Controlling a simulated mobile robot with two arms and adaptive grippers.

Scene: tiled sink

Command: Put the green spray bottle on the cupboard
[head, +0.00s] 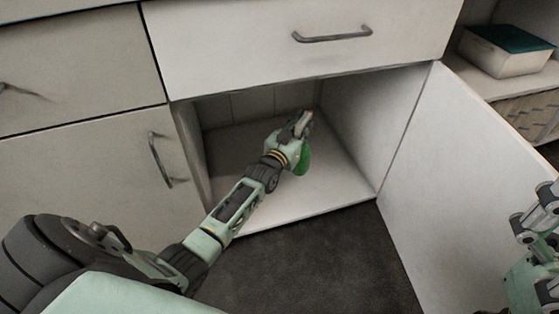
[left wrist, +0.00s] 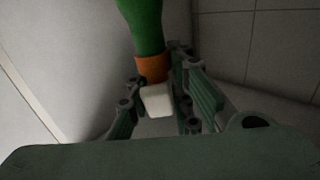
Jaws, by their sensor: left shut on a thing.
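The green spray bottle (head: 303,161) is inside the open cupboard (head: 345,195), partly hidden behind my left gripper (head: 301,124). In the left wrist view the bottle shows a green body (left wrist: 144,25), an orange collar and a white nozzle head. My left gripper (left wrist: 160,95) is shut on the bottle near its collar and head. The bottle's base is out of the wrist view, so I cannot tell whether it touches the cupboard floor. My right gripper (head: 540,220) shows only in part at the right edge, in front of the open door.
The cupboard door (head: 465,185) stands open to the right. A closed drawer (head: 290,45) is above the opening. A box with a teal top (head: 510,48) sits on a shelf at the upper right. The cupboard floor around the bottle looks clear.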

